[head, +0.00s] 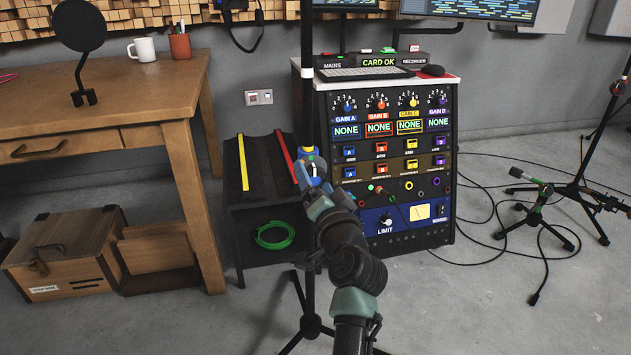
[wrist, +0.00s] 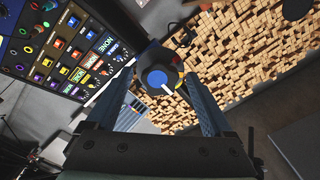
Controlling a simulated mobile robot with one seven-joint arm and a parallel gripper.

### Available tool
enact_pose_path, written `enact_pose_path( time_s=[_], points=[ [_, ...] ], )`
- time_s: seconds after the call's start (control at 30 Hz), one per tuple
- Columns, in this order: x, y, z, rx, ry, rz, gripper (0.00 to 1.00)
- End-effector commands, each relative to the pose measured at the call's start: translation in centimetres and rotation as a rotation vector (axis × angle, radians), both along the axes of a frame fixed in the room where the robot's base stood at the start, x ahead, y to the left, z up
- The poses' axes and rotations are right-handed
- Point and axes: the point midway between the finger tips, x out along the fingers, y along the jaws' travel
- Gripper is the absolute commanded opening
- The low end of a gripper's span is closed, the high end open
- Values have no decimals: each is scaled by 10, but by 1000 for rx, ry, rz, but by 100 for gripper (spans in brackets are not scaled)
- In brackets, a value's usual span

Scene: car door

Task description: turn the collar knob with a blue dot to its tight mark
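A dark round knob (wrist: 157,78) with a blue rim and a white pointer line faces the wrist camera. It sits on a collar on an upright mic stand (head: 307,110), where the collar (head: 309,152) shows blue, white and yellow parts. My gripper (wrist: 160,84) has its two blue fingers on either side of the knob, with gaps visible, so it looks open around it. In the head view my gripper (head: 312,174) is at the collar and hides most of the knob. The tight mark is not clearly readable; a yellow patch (wrist: 178,64) shows beside the knob.
A rack (head: 388,150) with coloured knobs and screens stands close right of the stand. A low dark case (head: 258,190) with yellow and red strips and a green cable stands behind left. A wooden desk (head: 110,95) is at left. Floor at right holds cables and another stand.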

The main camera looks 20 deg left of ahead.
Motion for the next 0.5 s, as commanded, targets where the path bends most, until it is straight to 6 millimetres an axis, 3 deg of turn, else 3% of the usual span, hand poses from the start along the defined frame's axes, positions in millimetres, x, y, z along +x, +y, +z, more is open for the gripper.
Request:
enact_pose_path(
  time_s=[0.27, 0.5],
  points=[
    [-2, -2, 1, 0, -1, -1, 86],
    [-26, -19, 3, -1, 1, -3, 86]
  ],
)
